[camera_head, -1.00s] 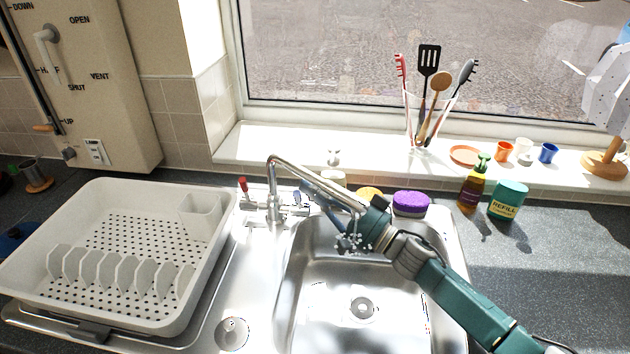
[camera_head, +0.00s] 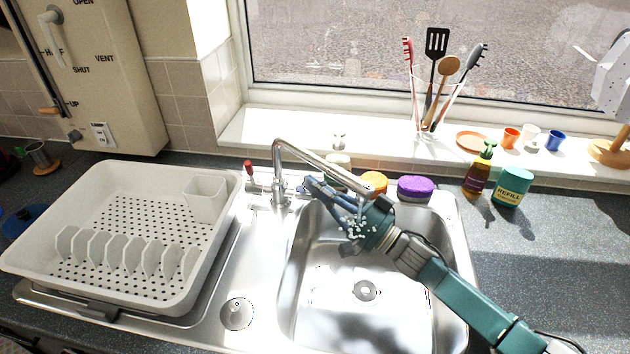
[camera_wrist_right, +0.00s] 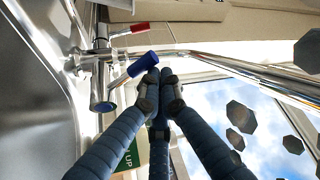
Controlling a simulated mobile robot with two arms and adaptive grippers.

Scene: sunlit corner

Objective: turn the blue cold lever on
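The chrome tap (camera_head: 278,170) stands behind the sink, its spout reaching out over the bowl. Its red lever (camera_head: 248,168) is at the left; it also shows in the wrist view (camera_wrist_right: 131,30). The blue lever (camera_wrist_right: 142,64) shows clearly in the wrist view, angled out from the tap body. In the head view it is hard to separate from my fingers. My right gripper (camera_wrist_right: 158,88) has its blue-grey fingers drawn together, tips right beside the blue lever's end; I cannot tell whether they touch. It reaches under the spout in the head view (camera_head: 312,188). My left gripper is out of view.
Small pale drops (camera_head: 361,228) show below the spout, by my right wrist. A white dish rack (camera_head: 215,225) stands left of the sink (camera_head: 365,325). Orange (camera_head: 374,182) and purple (camera_head: 415,187) sponges and a soap bottle (camera_head: 478,172) stand behind and to the right.

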